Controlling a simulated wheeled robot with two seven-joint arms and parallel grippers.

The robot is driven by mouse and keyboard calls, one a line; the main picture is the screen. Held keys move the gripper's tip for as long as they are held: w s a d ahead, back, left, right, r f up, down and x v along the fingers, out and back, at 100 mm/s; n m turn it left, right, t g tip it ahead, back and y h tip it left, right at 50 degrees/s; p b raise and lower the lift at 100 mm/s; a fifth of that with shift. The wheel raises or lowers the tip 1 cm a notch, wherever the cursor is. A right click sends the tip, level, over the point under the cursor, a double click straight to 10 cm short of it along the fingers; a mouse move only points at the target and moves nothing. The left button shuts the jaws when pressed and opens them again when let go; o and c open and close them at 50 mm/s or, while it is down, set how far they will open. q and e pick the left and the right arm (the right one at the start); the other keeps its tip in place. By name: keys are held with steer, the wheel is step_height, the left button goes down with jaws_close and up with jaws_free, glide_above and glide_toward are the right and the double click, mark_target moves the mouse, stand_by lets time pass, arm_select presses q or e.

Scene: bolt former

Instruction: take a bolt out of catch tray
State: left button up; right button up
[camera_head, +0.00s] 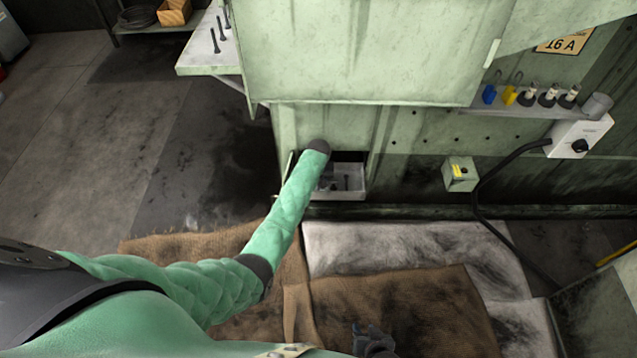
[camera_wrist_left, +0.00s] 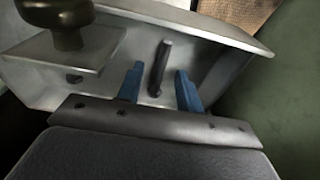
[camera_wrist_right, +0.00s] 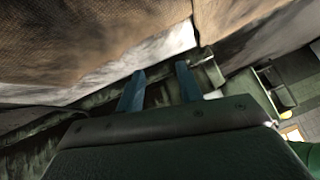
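The metal catch tray (camera_head: 340,196) sits low in the opening of the green machine. A dark bolt (camera_head: 346,182) is in it. In the left wrist view the tray (camera_wrist_left: 210,52) fills the top, and the bolt (camera_wrist_left: 160,68) stands tilted between and just beyond the blue fingers of my left gripper (camera_wrist_left: 159,88). These fingers are open, with a gap on both sides of the bolt. In the head view my left gripper is mostly hidden by its arm. My right gripper (camera_head: 370,340) is low near the bottom edge; its fingers (camera_wrist_right: 160,86) are open and empty.
A plate with a dark knob (camera_wrist_left: 68,30) covers part of the tray beside my left gripper. The green machine door (camera_head: 365,50) overhangs above. A control box (camera_head: 460,173) and a black cable (camera_head: 478,195) are to the right. Brown mats (camera_head: 390,305) cover the floor in front.

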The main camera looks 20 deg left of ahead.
arm_select(q)
jaws_close()
steer(key=shift+r, duration=0.1)
